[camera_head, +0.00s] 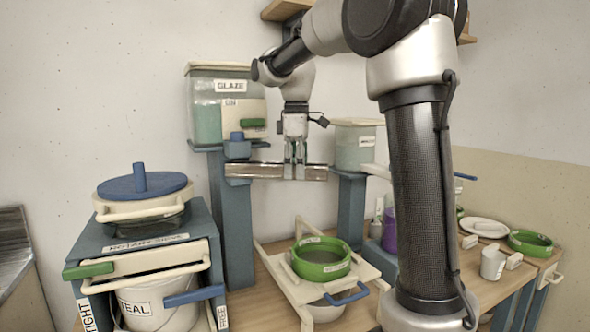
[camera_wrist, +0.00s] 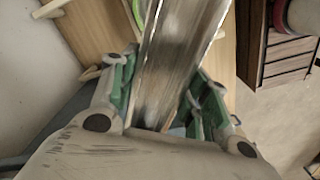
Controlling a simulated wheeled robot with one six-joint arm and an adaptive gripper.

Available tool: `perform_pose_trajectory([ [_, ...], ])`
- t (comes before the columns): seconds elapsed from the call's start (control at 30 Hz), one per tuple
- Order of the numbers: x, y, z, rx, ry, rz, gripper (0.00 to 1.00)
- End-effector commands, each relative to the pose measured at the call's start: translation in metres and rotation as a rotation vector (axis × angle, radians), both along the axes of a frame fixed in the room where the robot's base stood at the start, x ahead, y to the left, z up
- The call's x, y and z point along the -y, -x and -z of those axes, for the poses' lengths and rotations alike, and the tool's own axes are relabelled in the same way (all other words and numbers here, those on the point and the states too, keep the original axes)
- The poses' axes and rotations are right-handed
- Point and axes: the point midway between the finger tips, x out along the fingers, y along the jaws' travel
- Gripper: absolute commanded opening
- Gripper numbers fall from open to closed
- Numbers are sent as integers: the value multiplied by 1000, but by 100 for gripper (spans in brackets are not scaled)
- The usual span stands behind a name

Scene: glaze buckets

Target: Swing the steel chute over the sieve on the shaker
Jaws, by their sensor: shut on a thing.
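The steel chute (camera_head: 256,171) runs sideways in the head view, in front of the blue column under the glaze tank. My gripper (camera_head: 295,170) points down and is shut on the chute, right of its middle. In the wrist view the bright metal trough of the chute (camera_wrist: 172,60) runs between the two fingers of my gripper (camera_wrist: 163,95). The sieve (camera_head: 321,270), a green ring with a grey mesh, sits on the cream shaker (camera_head: 370,272), lower in the picture than the chute. A green edge, probably the sieve's, shows partly behind the chute in the wrist view.
The glaze tank (camera_head: 206,105) stands on a blue column at left, a second tank (camera_head: 352,150) at right. A blue stand with a lidded pot (camera_head: 150,205) and a white bucket (camera_head: 145,306) is at front left. A cup (camera_head: 493,264) and another green ring (camera_head: 530,242) lie right.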

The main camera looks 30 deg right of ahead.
Motion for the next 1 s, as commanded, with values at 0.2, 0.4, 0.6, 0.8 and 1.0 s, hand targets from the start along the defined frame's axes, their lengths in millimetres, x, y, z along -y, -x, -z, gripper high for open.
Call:
perform_pose_trajectory([
  [0.2,1,-2,-1,6,3,-14,4],
  [0.4,2,-3,-1,7,4,-15,4],
  [0.6,1,-2,-1,6,3,-14,68],
  [0.8,1,-2,-1,5,2,-12,68],
  [1.0,1,-3,-12,6,2,-12,68],
])
